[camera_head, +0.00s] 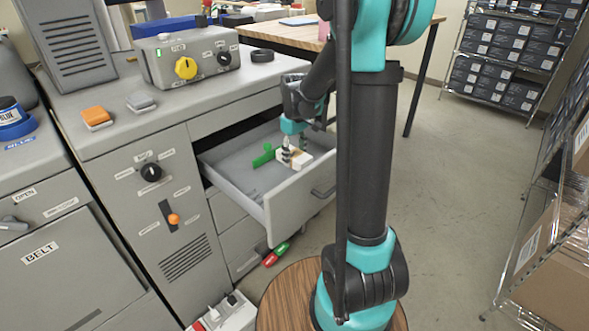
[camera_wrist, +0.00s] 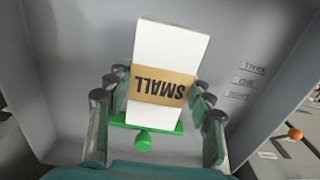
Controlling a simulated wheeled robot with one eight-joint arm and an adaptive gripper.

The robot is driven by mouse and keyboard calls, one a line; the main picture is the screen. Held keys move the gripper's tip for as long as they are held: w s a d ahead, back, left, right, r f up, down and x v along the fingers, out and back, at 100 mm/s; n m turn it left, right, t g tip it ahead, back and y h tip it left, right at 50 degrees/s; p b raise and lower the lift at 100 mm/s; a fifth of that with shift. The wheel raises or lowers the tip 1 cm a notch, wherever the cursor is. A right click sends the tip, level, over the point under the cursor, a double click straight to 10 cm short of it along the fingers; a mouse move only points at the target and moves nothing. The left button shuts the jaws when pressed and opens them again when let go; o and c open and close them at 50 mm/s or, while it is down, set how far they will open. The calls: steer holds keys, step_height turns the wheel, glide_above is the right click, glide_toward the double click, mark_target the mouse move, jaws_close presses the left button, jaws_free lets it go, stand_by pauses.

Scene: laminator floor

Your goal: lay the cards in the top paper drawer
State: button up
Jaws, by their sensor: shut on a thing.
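The cards are a white block (camera_head: 301,160) with a brown paper band marked SMALL, also seen in the wrist view (camera_wrist: 172,45). My gripper (camera_head: 294,150) is shut on them, with one finger along each long side in the wrist view (camera_wrist: 158,88). The top paper drawer (camera_head: 235,172) is pulled open, and the cards are low inside it. I cannot tell whether they touch its floor. A green guide (camera_head: 263,156) with a round knob stands in the drawer, close against one end of the cards in the wrist view (camera_wrist: 143,142).
Several small labels (camera_wrist: 247,82) are on the drawer floor. More shut drawers (camera_head: 228,208) are below. The grey machine top (camera_head: 200,88) holds a control box (camera_head: 188,60). A wooden table (camera_head: 290,36) stands behind, and box-laden racks (camera_head: 508,60) stand at right.

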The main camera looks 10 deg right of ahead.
mark_target(295, 154)
steer(key=shift+f, duration=2.9)
steer(key=shift+f, duration=0.15)
steer(key=o, duration=1.4)
step_height(295, 154, up, 12)
steer(key=shift+r, duration=0.15)
